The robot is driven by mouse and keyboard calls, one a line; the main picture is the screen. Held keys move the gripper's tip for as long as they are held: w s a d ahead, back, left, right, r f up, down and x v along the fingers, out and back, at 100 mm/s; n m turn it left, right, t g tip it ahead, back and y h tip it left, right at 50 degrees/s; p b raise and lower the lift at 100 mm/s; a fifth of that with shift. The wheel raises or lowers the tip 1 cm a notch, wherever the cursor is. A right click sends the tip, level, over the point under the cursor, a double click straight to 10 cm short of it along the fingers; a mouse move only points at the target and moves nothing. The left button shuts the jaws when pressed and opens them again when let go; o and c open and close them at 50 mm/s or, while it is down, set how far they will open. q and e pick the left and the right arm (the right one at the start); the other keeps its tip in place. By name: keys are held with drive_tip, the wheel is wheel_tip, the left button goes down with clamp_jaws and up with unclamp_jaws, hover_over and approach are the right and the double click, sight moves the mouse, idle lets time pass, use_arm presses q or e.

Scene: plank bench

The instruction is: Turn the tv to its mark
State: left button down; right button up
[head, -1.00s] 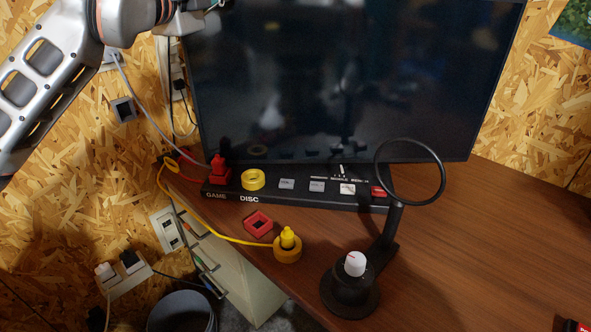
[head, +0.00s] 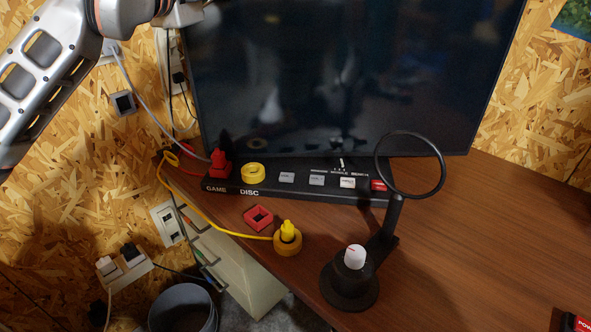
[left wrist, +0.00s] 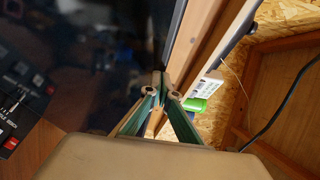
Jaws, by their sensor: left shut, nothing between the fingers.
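The tv (head: 335,75) stands upright on the bench with a dark, reflective screen; its top is cut off in the head view. Its dark screen also shows along the left of the left wrist view (left wrist: 100,45). My left arm comes in at the top left of the head view, and its fingers are out of that frame. In the left wrist view my left gripper (left wrist: 164,82) is shut and empty, its fingertips close to the tv's side edge; I cannot tell whether they touch it. No mark for the tv can be made out. My right gripper is not in view.
A black switch box (head: 290,193) lies in front of the tv, with a red plug (head: 221,163) and yellow ring (head: 253,173). A ring-topped stand (head: 349,287) stands nearer.

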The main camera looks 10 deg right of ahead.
use_arm(q)
drive_tip(key=shift+w+d, duration=0.15)
drive_tip(key=shift+w, duration=0.65)
drive_tip(key=shift+w+d, duration=0.15)
drive_tip(key=shift+w, duration=0.6)
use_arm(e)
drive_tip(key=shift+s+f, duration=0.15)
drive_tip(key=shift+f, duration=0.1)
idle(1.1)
use_arm(q)
drive_tip(key=s+a+p, duration=0.1)
drive_tip(key=s, duration=0.5)
drive_tip(key=shift+s, duration=0.2)
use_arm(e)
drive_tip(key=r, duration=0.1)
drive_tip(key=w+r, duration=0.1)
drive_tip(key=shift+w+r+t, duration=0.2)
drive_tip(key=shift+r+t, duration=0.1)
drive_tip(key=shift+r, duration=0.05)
use_arm(q)
drive_tip(key=shift+s+a, duration=0.1)
